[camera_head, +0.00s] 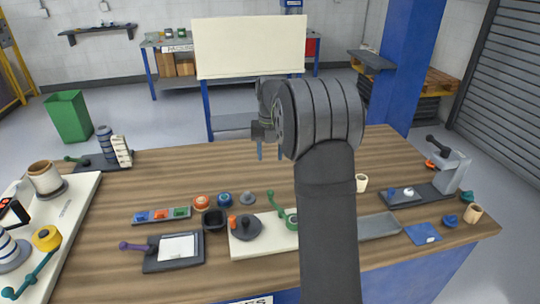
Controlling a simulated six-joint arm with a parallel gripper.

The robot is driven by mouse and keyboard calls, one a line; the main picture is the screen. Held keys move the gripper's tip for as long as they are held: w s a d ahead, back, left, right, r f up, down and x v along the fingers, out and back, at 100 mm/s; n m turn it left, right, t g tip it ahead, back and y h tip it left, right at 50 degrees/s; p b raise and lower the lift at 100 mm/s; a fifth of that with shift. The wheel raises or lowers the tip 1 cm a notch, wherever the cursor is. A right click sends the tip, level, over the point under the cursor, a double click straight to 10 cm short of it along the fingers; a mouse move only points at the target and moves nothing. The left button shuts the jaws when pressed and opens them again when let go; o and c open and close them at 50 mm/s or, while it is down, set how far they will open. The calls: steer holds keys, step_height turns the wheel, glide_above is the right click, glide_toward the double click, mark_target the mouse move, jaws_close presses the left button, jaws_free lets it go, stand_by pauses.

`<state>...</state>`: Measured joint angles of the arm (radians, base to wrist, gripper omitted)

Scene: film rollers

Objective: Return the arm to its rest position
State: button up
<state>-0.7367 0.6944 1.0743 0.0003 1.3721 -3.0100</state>
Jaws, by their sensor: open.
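My arm rises from the bottom of the head view and bends over at a dark ribbed joint. My gripper (269,151) hangs left of that joint, well above the wooden table (180,170). Two thin blue-grey fingers point down with a gap between them. The gripper is open, and I see nothing between the fingers. The arm hides part of the table's middle and right side.
Below stand a cream board (265,245) with a dark round part, a black cup (215,221), a coloured-block tray (161,215) and a dark press plate (173,252). A grey device (452,170) stands right. The table's back middle is clear.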

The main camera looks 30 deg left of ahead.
mark_target(272, 193)
steer(key=shift+f, duration=0.15)
step_height(272, 193, down, 17)
steer(key=shift+f, duration=0.1)
stand_by(0.5)
steer(key=shift+f, duration=0.25)
steer(key=shift+w+d+r+m, duration=0.2)
steer(key=shift+w+m, duration=0.1)
steer(key=shift+m, duration=0.2)
steer(key=shift+w+d+m, duration=0.25)
steer(key=shift+w+m, duration=0.15)
steer(key=shift+m, duration=0.5)
stand_by(1.0)
stand_by(0.5)
